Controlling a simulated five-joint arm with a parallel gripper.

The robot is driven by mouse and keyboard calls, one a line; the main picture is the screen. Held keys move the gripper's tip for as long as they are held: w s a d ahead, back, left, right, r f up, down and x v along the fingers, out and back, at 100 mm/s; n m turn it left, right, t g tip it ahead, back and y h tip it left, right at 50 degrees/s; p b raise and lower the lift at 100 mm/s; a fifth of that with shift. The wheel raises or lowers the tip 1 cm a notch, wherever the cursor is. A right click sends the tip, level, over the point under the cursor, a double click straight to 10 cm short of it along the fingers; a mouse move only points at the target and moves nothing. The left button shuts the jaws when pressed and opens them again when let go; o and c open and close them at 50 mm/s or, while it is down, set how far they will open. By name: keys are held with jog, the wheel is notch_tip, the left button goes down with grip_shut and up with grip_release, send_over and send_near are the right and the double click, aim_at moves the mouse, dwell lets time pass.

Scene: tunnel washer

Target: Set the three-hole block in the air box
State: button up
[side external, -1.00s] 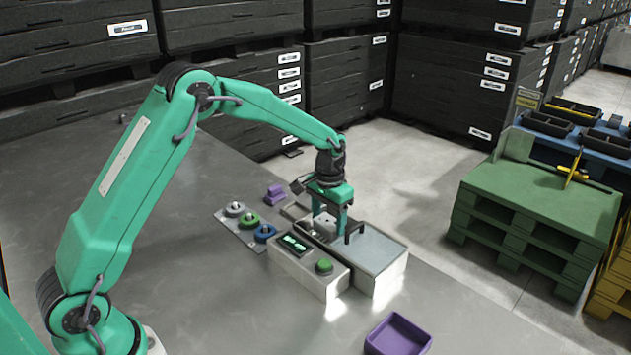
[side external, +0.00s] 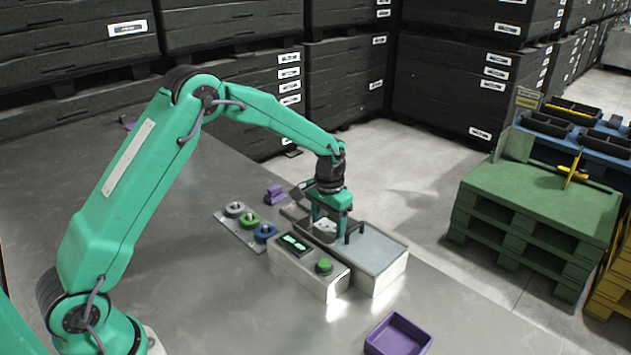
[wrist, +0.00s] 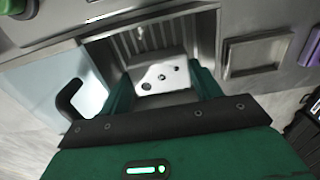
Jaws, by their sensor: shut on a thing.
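The three-hole block (wrist: 160,76) is whitish, with dark holes in its top face. In the wrist view it lies between my two green fingers, within the mouth of the air box (wrist: 112,54), a metal box with ribbed inner walls. In the side view my gripper (side external: 327,222) points down into the open end of this box, shut on the block (side external: 325,226). The box's pale sliding lid (side external: 372,248) with a black handle (side external: 354,231) is drawn back to the right. The block's underside is hidden, so I cannot tell whether it touches the floor.
A control box (side external: 308,270) with a green button (side external: 324,266) stands in front. Left of it is a plate with grey, green and blue rings (side external: 249,220). A purple piece (side external: 275,194) lies behind; a purple tray (side external: 398,335) lies at front right. A shallow square recess (wrist: 257,52) adjoins the opening.

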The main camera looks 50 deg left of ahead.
jog(key=shift+f, duration=0.1)
dwell(0.5)
jog(key=o, duration=1.3)
jog(key=shift+o, duration=0.2)
jog(key=shift+f, duration=0.1)
jog(key=shift+d, duration=0.1)
jog(key=shift+o, duration=0.8)
jog(key=shift+w+r, duration=0.1)
jog(key=shift+r, duration=3.75)
